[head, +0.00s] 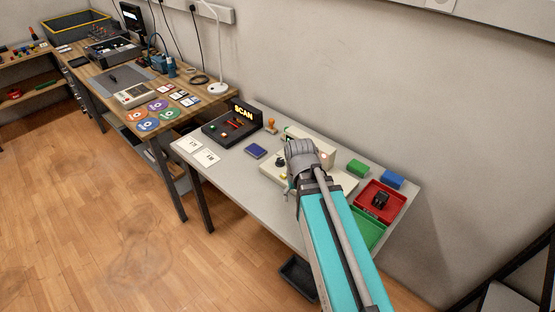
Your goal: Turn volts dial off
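A beige instrument (325,151) with a raised back and a low, sloping front stands on the light grey table, partly behind my arm. A small dark knob (280,161) shows on its left part. I cannot read its labels or tell which control is the volts dial. My gripper (288,187) is over the front of the instrument, pointing down. My wrist and arm hide much of the panel. The fingers are too small and covered to tell whether they are open or touch a control.
On the grey table (231,171), a black SCAN box (230,127), blue pad (255,151) and stamp (271,125) stand left of the instrument. A red tray (368,200), green tray (373,232), green block (358,167) and blue block (392,179) are right. The wall is close behind.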

